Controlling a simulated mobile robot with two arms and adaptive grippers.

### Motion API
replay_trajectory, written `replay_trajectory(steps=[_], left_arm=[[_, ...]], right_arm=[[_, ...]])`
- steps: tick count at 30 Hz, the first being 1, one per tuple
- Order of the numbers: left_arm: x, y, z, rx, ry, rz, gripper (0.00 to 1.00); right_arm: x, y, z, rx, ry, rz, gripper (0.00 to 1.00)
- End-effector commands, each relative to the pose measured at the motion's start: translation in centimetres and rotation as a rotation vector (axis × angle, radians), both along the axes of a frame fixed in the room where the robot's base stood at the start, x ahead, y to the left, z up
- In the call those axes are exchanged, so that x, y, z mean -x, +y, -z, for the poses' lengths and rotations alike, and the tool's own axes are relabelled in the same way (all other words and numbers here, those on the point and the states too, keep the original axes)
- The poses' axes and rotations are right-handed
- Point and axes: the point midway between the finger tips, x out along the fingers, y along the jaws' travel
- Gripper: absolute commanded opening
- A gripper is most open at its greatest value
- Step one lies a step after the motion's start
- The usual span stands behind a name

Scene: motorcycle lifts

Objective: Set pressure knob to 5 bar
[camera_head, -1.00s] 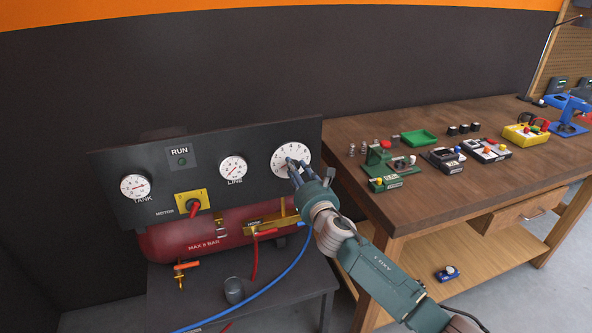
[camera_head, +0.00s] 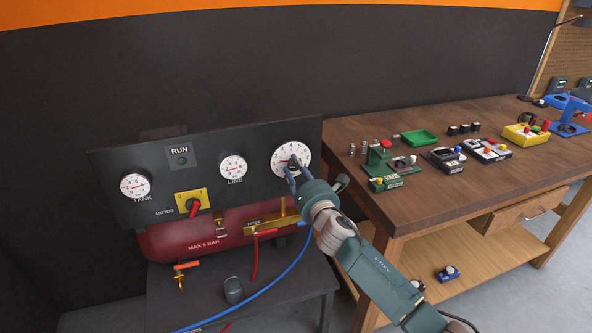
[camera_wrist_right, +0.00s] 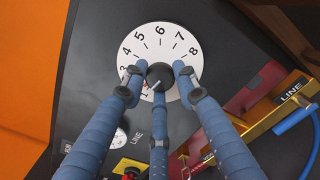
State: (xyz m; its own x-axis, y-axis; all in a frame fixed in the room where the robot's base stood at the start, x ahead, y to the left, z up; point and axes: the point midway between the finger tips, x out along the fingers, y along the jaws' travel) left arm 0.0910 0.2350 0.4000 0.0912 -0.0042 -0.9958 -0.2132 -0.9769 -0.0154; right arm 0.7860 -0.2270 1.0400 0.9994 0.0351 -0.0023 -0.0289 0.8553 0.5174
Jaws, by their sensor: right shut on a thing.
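The pressure knob (camera_wrist_right: 160,75) is black and sits in the middle of a white dial (camera_head: 304,147) at the right end of the dark panel. In the right wrist view the dial (camera_wrist_right: 158,40) shows numbers from about 3 to 8, with 5 at the upper left; the fingers cover part of the scale. My right gripper (camera_head: 292,168) has its three blue fingers closed around the knob. A pale mark on the knob seems to point to the lower left, but I cannot read its value. The LINE gauge (camera_head: 233,167) is left of the dial. My left gripper is out of view.
The TANK gauge (camera_head: 135,186) and the yellow motor switch (camera_head: 192,202) are on the same panel (camera_head: 255,187). Below are a red compressor tank (camera_head: 185,239), a blue hose (camera_head: 268,287) and a grey cup (camera_head: 233,291). A wooden bench (camera_head: 420,205) with several small devices stands right.

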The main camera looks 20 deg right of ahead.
Motion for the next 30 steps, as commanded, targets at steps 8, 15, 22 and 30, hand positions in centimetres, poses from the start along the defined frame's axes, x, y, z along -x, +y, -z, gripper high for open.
replay_trajectory(steps=[8, 15, 22, 30], left_arm=[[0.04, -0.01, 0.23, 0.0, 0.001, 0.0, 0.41], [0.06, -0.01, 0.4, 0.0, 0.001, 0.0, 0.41], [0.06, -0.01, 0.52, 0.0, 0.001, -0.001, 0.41], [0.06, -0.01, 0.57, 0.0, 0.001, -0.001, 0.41]], right_arm=[[-0.16, -0.32, -0.75, -0.263, -0.003, 0.003, 0.03], [-0.18, -0.41, -0.75, -0.49, 0.003, 0.004, 0.03], [-0.17, -0.42, -0.72, -0.709, 0.01, 0.001, 0.03], [-0.16, -0.48, -0.59, -0.965, 0.021, 0.002, 0.03]])
